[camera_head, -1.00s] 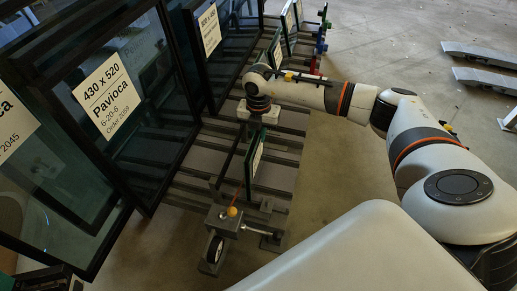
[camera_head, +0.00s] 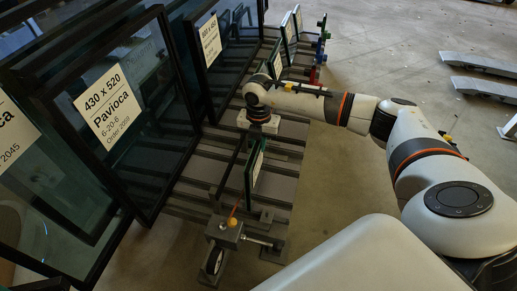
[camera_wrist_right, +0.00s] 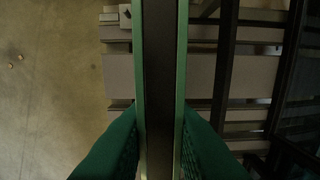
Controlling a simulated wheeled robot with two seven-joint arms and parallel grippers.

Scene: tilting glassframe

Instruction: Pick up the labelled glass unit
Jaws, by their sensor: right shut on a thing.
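A small glass unit (camera_head: 255,165) with a pale label on one face stands upright, edge-on, over the slatted rack (camera_head: 278,185) in the head view. My right gripper (camera_head: 257,128) is at its upper far end, pointing down. In the right wrist view its two green fingers (camera_wrist_right: 160,135) press on both sides of the glass unit (camera_wrist_right: 160,70), seen as a dark band between green-edged panes. The label cannot be read here. Whether the lower edge touches the rack cannot be told. My left gripper does not show.
Large labelled glass panes, one marked 430 x 520 Pavloca (camera_head: 103,100), lean close on the left. More small units (camera_head: 290,30) stand further along the rack. An orange-knobbed clamp and wheel (camera_head: 225,235) sit at the near end. Floor on the right is clear up to metal ramps (camera_head: 485,65).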

